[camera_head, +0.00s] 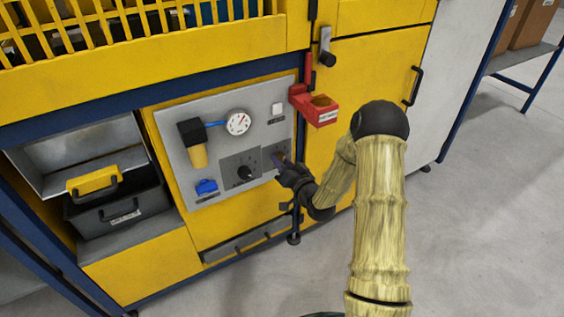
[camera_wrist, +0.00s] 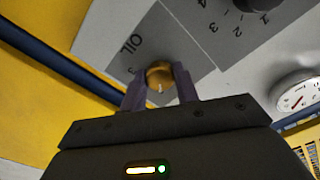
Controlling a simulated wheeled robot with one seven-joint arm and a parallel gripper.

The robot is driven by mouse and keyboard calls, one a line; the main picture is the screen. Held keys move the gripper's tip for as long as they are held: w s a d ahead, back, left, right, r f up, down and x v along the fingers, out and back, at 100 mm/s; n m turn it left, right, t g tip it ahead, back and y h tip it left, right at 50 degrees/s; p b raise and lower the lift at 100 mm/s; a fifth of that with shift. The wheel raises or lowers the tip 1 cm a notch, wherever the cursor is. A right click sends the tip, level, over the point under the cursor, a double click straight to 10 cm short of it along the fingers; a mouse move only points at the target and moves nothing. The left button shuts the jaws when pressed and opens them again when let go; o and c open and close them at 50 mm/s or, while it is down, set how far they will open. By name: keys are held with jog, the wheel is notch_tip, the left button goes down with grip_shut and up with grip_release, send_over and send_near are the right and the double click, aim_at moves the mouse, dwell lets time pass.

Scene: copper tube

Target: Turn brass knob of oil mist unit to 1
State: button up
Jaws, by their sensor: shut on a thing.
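The brass knob (camera_wrist: 159,77) sits between the two fingers of my gripper (camera_wrist: 159,71) in the wrist view, on a dark grey plate (camera_wrist: 150,40) marked OIL. A small pale mark shows on the side of the knob nearest my gripper. A digit that looks like a 3 shows just left of the knob; the rest of its scale is hidden. My gripper also shows in the head view (camera_head: 281,161), shut at the right plate of the grey panel (camera_head: 224,205). It covers the knob there.
A black knob (camera_head: 245,172) with its own numbered scale is left of my gripper. A pressure gauge (camera_head: 238,123) and blue valve (camera_head: 206,187) are on the panel. A red holder (camera_head: 313,105) juts out above right of my gripper. Open floor lies to the right.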

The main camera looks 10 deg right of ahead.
jog(key=o, duration=1)
jog(key=shift+c, duration=0.2)
jog(key=p+v, duration=0.3)
jog(key=v, duration=1.4)
jog(key=shift+s, duration=0.25)
